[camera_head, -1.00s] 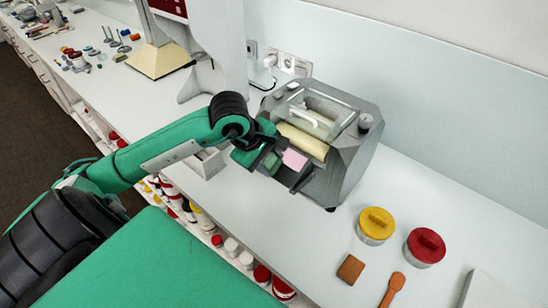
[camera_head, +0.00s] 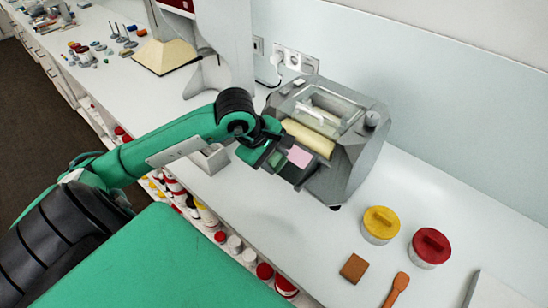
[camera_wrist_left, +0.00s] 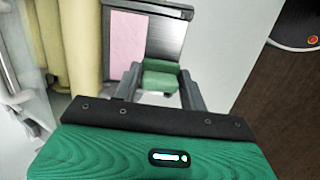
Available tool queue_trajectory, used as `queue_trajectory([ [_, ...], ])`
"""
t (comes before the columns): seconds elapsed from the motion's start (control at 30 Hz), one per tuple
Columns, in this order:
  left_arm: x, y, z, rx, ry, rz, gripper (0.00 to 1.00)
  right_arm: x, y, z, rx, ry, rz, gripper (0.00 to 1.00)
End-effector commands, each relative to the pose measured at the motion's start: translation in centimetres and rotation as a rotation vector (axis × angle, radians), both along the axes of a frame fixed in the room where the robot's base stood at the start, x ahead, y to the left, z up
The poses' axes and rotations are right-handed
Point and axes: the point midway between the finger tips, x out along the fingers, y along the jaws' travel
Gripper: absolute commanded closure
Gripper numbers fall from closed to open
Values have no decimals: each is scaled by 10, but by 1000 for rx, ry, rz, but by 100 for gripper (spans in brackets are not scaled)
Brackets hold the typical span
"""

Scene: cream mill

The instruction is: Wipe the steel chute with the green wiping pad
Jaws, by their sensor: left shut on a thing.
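My left gripper (camera_head: 270,156) is shut on the green wiping pad (camera_wrist_left: 160,78), which sits between its two fingers in the left wrist view. The pad also shows in the head view (camera_head: 277,160), at the front of the mill. The steel chute (camera_wrist_left: 164,40) lies just beyond the pad, with a pink patch (camera_wrist_left: 128,45) on its left part. In the head view the pink patch (camera_head: 299,157) is just right of the pad. The pad is beside the patch; I cannot tell whether it touches the steel. My right gripper is not in view.
The grey mill (camera_head: 355,160) with cream rollers (camera_head: 308,138) stands on the white counter. A yellow-lidded jar (camera_head: 380,222), a red-lidded jar (camera_head: 429,246), a brown block (camera_head: 354,268) and an orange spatula (camera_head: 398,288) are to its right. Shelves with jars lie below the counter.

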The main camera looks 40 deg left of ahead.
Motion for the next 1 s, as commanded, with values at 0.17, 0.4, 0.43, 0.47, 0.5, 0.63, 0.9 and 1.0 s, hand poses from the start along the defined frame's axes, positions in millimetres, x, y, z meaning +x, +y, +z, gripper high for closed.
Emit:
queue_trajectory([
  [0.17,1,0,-4,0,0,0,76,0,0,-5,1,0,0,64],
  [0.4,3,0,-4,0,0,0,76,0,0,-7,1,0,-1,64],
  [0.43,3,0,-4,0,-1,0,76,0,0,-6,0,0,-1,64],
  [0.47,4,0,-3,-1,-1,1,76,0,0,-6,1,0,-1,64],
  [0.5,6,0,-2,-1,-2,1,76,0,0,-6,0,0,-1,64],
  [0.63,15,-1,3,-2,-3,1,76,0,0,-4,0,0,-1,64],
  [0.9,27,-2,8,-1,-2,1,76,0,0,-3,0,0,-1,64],
  [1.0,33,-2,10,-1,-2,2,76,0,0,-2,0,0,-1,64],
])
